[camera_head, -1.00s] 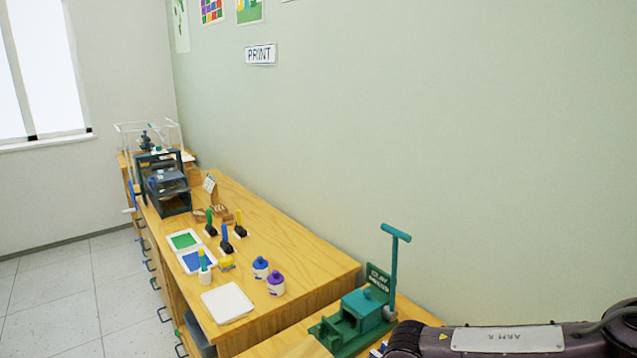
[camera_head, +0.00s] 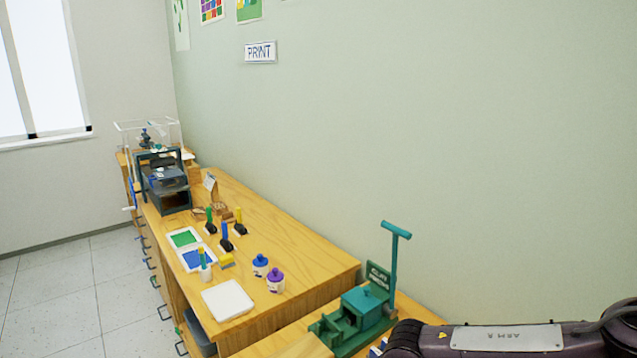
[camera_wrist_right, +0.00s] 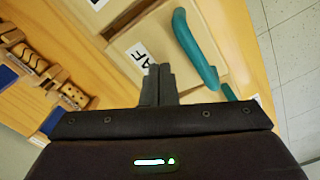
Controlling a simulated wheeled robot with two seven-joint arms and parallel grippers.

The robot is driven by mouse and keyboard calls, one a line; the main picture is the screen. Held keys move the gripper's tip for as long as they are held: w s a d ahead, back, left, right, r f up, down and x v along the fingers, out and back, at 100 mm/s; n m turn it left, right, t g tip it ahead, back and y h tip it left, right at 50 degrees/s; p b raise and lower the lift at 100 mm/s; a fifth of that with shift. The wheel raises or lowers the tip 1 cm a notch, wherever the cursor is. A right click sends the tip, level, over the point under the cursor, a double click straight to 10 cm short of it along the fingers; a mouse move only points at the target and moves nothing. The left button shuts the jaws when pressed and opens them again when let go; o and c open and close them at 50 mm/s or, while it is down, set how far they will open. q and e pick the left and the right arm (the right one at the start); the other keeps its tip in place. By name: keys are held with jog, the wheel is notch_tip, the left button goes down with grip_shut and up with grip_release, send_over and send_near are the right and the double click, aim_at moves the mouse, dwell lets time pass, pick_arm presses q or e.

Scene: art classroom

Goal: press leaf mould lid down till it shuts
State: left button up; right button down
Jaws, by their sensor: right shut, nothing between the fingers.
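In the right wrist view, a pale wooden mould (camera_wrist_right: 202,18) has a flat top with a white label (camera_wrist_right: 140,55). The letters "AF" show beside my fingertips, which hide part of the label. A curved teal handle (camera_wrist_right: 195,45) runs along the mould's right part. My right gripper (camera_wrist_right: 159,72) is shut and empty, its tips over the label edge. I cannot tell whether they touch the wood, or how far the lid stands open. In the head view, my right arm covers the bottom right corner and the mould is not visible. My left gripper is not in view.
A teal clay press (camera_head: 362,308) with a tall T-handle stands on the near bench. In the wrist view, carved wooden pieces (camera_wrist_right: 33,58) lie at the left.

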jog(key=shift+f, duration=0.5)
jog(key=shift+d+f+p, duration=0.1)
jog(key=shift+f+p, duration=0.5)
jog(key=shift+p, duration=0.15)
dwell(1.5)
jog(key=shift+r, duration=0.15)
dwell(0.4)
notch_tip(320, 180, up, 9)
jog(key=p, duration=0.9)
